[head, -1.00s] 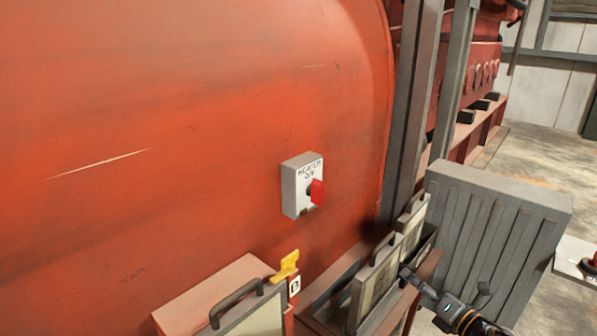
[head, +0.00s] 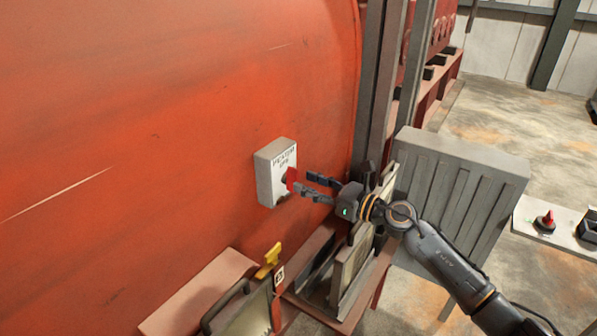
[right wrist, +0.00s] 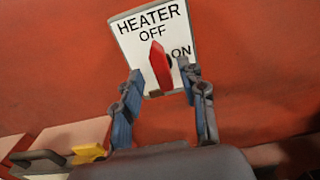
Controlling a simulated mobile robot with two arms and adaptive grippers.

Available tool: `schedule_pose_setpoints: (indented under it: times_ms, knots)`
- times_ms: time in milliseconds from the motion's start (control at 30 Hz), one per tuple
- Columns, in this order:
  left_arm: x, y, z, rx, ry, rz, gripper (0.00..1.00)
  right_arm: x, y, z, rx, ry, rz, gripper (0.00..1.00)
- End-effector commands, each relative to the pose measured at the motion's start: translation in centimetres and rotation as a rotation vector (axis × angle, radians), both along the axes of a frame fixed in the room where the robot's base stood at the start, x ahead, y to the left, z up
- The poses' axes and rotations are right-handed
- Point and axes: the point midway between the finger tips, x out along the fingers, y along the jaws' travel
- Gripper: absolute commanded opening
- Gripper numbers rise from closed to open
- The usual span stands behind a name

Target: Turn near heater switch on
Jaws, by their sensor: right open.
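The heater switch box (head: 270,180) is a grey box with a white face on the large red tank. Its red knob (head: 291,178) faces right in the head view. In the right wrist view the white plate reads HEATER, OFF and ON, and the red knob (right wrist: 160,66) points up toward OFF, with ON to its right. My right gripper (head: 312,184) is open in front of the box, fingers pointing at the knob. In the wrist view its fingers (right wrist: 165,86) lie either side of the knob's lower end; I cannot tell whether they touch it. My left gripper is out of view.
Below stands a rack with framed panels (head: 352,262) and a yellow lever (head: 268,260). A grey ribbed cabinet (head: 460,195) stands right of it. A white plate (head: 560,232) with a red knob lies at far right. Open floor lies beyond.

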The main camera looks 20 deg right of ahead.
Motion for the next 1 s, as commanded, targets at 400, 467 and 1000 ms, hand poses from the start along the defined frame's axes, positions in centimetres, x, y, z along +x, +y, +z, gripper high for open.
schedule_pose_setpoints:
  times_ms: [400, 467, 1000]
  knots:
    - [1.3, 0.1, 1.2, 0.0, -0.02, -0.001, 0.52, 2.7, 2.2, -0.1, -0.001, 0.001, 0.001, 0.41]
    - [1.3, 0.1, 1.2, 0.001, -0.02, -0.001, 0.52, 2.7, 2.2, -0.1, -0.001, 0.001, 0.001, 0.41]
    - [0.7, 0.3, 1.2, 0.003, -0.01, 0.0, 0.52, 2.7, 2.1, -0.1, 0.002, 0.002, 0.0, 0.0]
